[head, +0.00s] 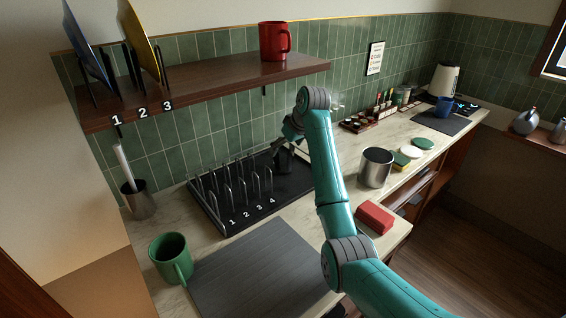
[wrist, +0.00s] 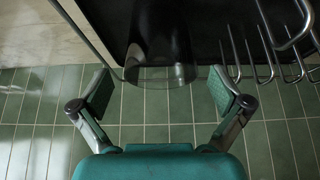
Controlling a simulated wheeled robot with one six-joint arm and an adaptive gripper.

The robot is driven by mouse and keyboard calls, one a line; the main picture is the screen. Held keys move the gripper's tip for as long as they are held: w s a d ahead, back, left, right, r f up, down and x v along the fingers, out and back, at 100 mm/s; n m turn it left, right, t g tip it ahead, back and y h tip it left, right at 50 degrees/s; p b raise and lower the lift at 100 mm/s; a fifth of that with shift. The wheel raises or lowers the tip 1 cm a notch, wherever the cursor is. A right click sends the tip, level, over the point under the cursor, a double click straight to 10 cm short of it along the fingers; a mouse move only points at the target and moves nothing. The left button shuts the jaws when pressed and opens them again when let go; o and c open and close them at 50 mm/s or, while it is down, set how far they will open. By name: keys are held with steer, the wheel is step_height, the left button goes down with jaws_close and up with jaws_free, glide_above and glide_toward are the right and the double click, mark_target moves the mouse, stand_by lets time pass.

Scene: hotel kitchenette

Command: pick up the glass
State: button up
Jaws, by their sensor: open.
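The glass (wrist: 162,68) is clear and looks dark against the black rack tray. In the wrist view it stands in the upper middle, in line with the gap between my fingertips. My gripper (wrist: 165,90) is open, with one finger pad to the left of the glass and one to the right. Neither pad clearly touches it. In the head view my gripper (head: 284,152) is at the back right of the dish rack, and I cannot make out the glass clearly there.
The rack's metal prongs (head: 228,188) stand left of my gripper on the black tray (head: 238,228). A steel canister (head: 376,168) and a red block (head: 374,217) are right of my arm. A green mug (head: 170,258) is front left. The shelf (head: 215,82) hangs above.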

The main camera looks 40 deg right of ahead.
steer(key=x, duration=0.4)
steer(key=shift+w+f, duration=0.2)
steer(key=shift+f, duration=0.15)
steer(key=shift+c, duration=0.3)
steer(key=c, duration=1.4)
steer(key=shift+a, duration=0.1)
steer(key=shift+c, duration=0.2)
steer(key=shift+r, duration=0.15)
